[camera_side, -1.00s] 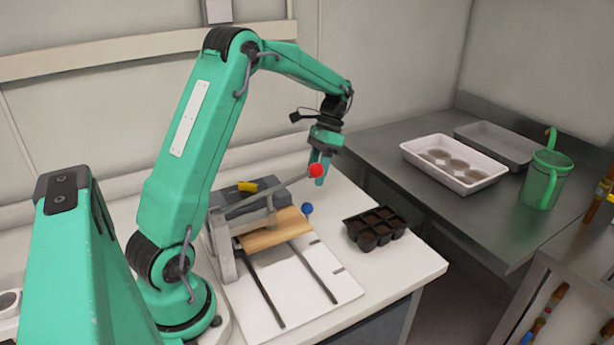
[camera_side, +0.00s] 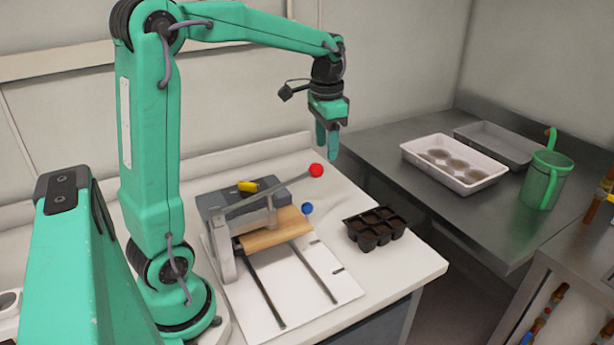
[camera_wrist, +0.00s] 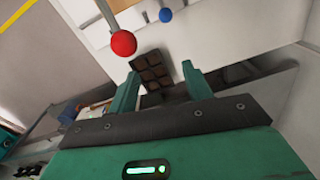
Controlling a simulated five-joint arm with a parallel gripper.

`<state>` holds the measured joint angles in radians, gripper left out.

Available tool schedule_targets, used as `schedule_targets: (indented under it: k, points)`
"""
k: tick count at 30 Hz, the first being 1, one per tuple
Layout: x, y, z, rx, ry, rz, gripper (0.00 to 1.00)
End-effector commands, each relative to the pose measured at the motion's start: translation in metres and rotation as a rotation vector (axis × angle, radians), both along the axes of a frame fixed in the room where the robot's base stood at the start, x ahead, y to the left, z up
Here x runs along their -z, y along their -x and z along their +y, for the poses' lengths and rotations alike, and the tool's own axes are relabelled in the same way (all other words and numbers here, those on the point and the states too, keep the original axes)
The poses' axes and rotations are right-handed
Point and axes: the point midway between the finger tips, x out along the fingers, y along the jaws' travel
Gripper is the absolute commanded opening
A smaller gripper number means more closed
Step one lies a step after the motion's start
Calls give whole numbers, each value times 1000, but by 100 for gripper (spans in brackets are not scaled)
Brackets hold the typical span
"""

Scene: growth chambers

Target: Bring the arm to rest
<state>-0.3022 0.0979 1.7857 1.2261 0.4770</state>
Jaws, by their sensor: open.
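My gripper (camera_side: 327,143) is open and empty, pointing down in the air above the back of the white bench. In the side view it hangs above the red ball knob (camera_side: 316,170) on the lever of a grey device (camera_side: 222,203), apart from it. In the wrist view the two green fingers of my gripper (camera_wrist: 160,90) stand apart, with nothing between them at their tips. The red knob (camera_wrist: 123,43) shows beyond them to the upper left. My upper arm stands nearly upright and my forearm reaches right, almost level.
A blue ball (camera_side: 307,208) is beside the device's wooden roller (camera_side: 275,234). A black seedling tray (camera_side: 375,228) sits on the white bench (camera_side: 415,262). The steel bench (camera_side: 480,225) holds a white tray (camera_side: 462,184), a grey tray (camera_side: 495,140) and a green watering can (camera_side: 545,180).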

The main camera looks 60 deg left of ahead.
Motion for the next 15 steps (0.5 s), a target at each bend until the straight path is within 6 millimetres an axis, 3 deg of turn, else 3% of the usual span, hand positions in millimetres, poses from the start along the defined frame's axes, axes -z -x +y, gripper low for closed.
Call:
schedule_targets:
  k: [6,15]
  points:
    - [-23,22,-27,-24,-25,-114,50]
    - [-32,67,-66,-69,-25,-236,50]
